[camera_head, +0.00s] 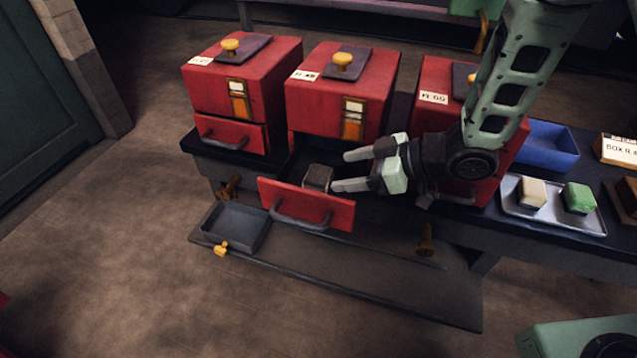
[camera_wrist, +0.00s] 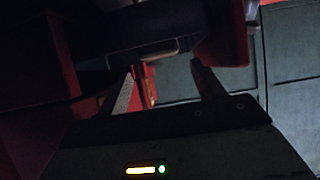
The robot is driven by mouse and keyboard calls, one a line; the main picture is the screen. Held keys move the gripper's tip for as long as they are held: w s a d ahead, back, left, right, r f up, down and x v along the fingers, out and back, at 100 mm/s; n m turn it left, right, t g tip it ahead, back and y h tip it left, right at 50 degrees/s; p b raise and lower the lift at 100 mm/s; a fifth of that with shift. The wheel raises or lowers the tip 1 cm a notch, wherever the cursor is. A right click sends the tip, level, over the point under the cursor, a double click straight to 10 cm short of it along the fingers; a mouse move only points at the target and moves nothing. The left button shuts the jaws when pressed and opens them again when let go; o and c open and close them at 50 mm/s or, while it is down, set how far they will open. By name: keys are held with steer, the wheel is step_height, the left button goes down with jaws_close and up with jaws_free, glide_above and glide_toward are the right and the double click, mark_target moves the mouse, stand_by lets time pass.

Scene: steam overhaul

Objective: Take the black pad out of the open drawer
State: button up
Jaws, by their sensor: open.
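The black pad (camera_head: 318,177) is a small dark block lying in the open drawer (camera_head: 305,204), which sticks out from the middle red box (camera_head: 340,90). My gripper (camera_head: 340,170) comes in from the right, its two fingers apart, one farther back and one nearer the drawer front. The fingertips are just to the right of the pad; I cannot tell whether they touch it or how their height compares. In the wrist view my gripper's fingers (camera_wrist: 163,72) are apart with no clear object between them. A dark shape lies beyond them, and I cannot make out the pad there.
Similar red boxes stand to the left (camera_head: 240,85) and right (camera_head: 430,75). A grey tray (camera_head: 552,218) with a cream block and a green block, and a blue bin (camera_head: 548,145), are at the right. An empty dark tray (camera_head: 235,226) sits on the lower shelf (camera_head: 350,270).

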mark_target(319, 175)
steer(key=b+x, duration=0.1)
steer(key=x, duration=0.6)
steer(key=shift+w+a+f, duration=0.1)
steer(key=shift+a+f, duration=0.05)
steer(key=shift+a, duration=0.2)
steer(key=c, duration=0.8)
